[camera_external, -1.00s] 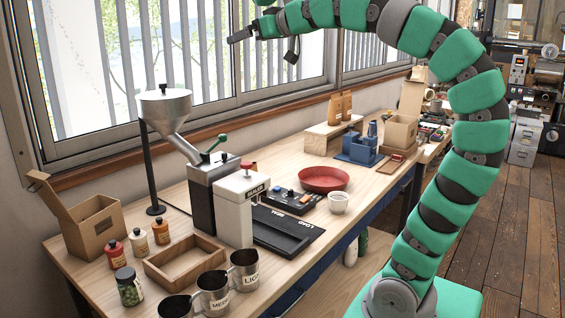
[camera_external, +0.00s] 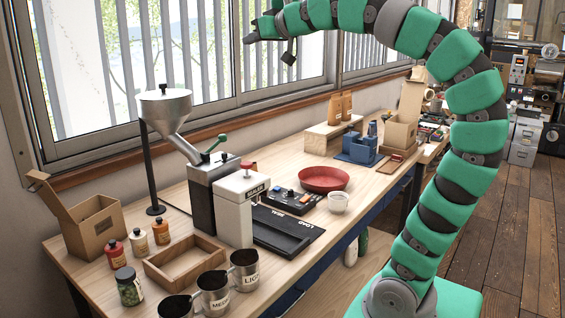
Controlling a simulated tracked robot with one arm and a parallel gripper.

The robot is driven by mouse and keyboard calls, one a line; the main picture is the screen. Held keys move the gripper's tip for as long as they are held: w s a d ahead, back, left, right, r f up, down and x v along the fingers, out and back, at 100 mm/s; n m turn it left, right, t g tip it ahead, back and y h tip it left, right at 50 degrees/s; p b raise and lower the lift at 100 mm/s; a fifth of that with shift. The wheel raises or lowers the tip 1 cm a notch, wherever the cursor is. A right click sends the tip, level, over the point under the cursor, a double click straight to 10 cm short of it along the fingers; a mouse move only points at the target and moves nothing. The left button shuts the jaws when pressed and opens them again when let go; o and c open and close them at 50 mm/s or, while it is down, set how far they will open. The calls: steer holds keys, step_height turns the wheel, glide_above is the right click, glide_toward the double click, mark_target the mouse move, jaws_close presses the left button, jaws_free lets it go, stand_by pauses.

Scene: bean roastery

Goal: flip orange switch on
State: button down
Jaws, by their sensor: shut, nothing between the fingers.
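A dark control box (camera_external: 292,200) with small knobs or switches lies flat on the workbench, left of the red bowl. A blue spot shows on its top; the controls are too small to tell an orange switch or its position. My gripper (camera_external: 248,39) is shut and empty. It is high in front of the window, well above the bench and up and left of the control box, touching nothing.
The white sealer (camera_external: 237,215) with a red knob stands left of the control box, near the black grinder and funnel. The red bowl (camera_external: 323,179) and a white cup (camera_external: 338,202) sit right of it. A black tray (camera_external: 284,234) lies in front. Metal cups (camera_external: 243,270) stand at the bench front.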

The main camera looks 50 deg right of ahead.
steer(key=w+d+f+m+g+h+p, duration=0.15)
steer(key=w+d+f+m+g, duration=0.25)
steer(key=w+d+f, duration=0.45)
steer(key=m+g+p, duration=0.4)
steer(key=m+g, duration=0.7)
steer(key=m, duration=0.2)
glide_above(307, 196)
steer(key=a, duration=0.3)
step_height(307, 196, down, 34)
steer(key=f, duration=0.1)
steer(key=shift+d+r+y, duration=0.2)
steer(key=shift+r+y, duration=0.05)
steer(key=f, duration=0.4)
steer(key=d+f+p, duration=0.1)
steer(key=f, duration=0.4)
steer(key=d+f, duration=0.1)
steer(key=f, duration=0.3)
steer(key=shift+f+p, duration=0.3)
steer(key=shift+f, duration=0.1)
